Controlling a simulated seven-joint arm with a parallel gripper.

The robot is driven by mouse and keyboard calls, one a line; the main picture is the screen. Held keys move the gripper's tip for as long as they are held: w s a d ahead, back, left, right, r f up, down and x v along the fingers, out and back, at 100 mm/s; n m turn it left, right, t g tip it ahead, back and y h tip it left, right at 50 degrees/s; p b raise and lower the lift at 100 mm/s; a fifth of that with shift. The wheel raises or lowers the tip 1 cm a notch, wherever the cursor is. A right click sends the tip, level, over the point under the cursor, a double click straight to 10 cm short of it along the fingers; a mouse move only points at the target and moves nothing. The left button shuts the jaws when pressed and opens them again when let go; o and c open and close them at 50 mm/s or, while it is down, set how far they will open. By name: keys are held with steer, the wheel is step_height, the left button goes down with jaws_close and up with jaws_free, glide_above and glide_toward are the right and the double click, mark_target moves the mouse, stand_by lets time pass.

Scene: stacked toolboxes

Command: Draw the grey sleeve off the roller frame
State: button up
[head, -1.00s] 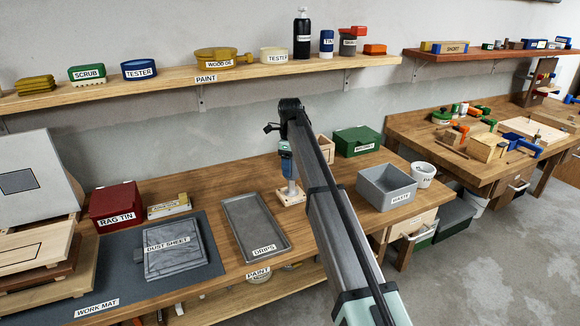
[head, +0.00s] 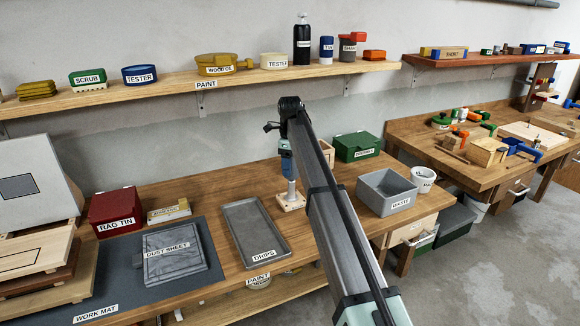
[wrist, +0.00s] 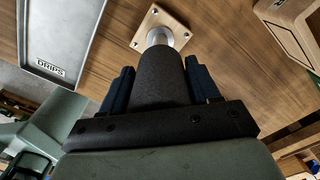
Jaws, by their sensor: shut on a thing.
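The dark grey sleeve (wrist: 160,78) fills the space between the blue fingers of my gripper (wrist: 161,88) in the wrist view; the gripper is shut on it. A pale metal post (wrist: 159,37) of the roller frame shows beyond the sleeve's far end. It stands on a square wooden base (wrist: 176,44) with screws at its corners. In the head view my gripper (head: 286,165) is above the post (head: 291,190) and its base (head: 291,204) on the bench. The sleeve is hard to make out there. I cannot tell how much post is inside the sleeve.
The grey DRIPS tray (head: 254,232) lies left of the base. The grey WASTE bin (head: 372,204) and white cup (head: 423,180) stand right. A wooden box (head: 326,152) and green box (head: 357,146) are behind. Bare bench lies around the base.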

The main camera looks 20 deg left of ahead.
steer(key=shift+r, duration=0.15)
step_height(320, 180, up, 4)
steer(key=shift+f, duration=0.15)
stand_by(0.7)
